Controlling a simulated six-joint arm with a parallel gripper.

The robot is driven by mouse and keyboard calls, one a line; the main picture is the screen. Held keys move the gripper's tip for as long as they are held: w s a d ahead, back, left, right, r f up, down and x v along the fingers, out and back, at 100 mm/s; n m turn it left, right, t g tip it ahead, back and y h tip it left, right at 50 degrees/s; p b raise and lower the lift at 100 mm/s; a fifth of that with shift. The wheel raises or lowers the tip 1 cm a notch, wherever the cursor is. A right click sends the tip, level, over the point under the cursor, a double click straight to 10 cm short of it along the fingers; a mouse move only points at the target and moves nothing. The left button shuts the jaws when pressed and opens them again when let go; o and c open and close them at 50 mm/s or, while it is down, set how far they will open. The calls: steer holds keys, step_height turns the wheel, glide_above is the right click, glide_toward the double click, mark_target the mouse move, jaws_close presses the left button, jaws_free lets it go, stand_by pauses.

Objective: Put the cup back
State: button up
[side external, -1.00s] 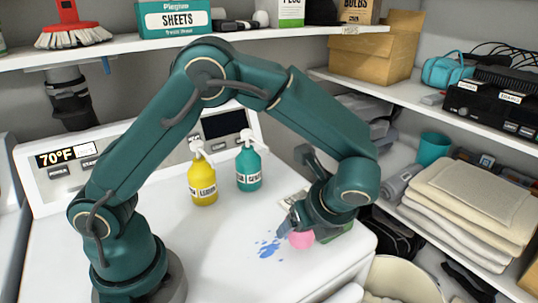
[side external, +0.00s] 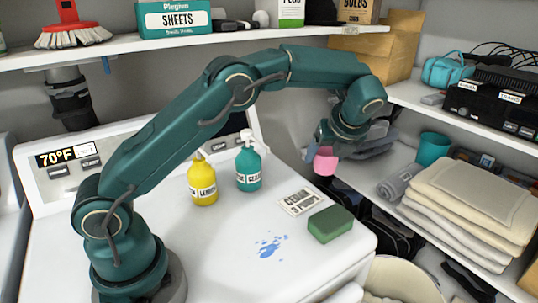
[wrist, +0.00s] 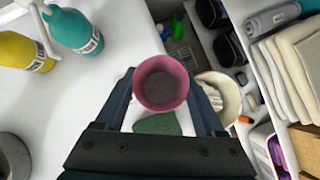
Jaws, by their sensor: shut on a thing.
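A pink cup (side external: 326,163) is held upright between the fingers of my gripper (side external: 325,148), raised clear of the white washer top near its back right edge. In the wrist view the cup (wrist: 162,84) is seen from above with its open mouth towards the camera. It looks empty. My gripper (wrist: 165,108) is shut on the cup, one finger on each side. A teal cup (side external: 433,148) stands on the right-hand shelf beside a rolled grey towel (side external: 400,180).
A green sponge (side external: 331,224), a printed card (side external: 301,201) and a blue spill (side external: 270,246) are on the washer top. Yellow (side external: 202,183) and teal (side external: 248,165) bottles stand towards the back. Folded towels (side external: 468,205) fill the shelf's front. Black bins lie below, right of the washer.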

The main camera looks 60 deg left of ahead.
steer(key=a+n+g+y, duration=0.1)
steer(key=a+n+g, duration=0.15)
steer(key=a, duration=1.15)
steer(key=shift+t, duration=0.35)
steer(key=f, duration=0.5)
steer(key=shift+w+d+f, duration=0.1)
steer(key=shift+w+f, duration=0.05)
steer(key=shift+w, duration=0.05)
steer(key=shift+f, duration=2.2)
steer(key=shift+f, duration=0.15)
steer(key=o, duration=1.5)
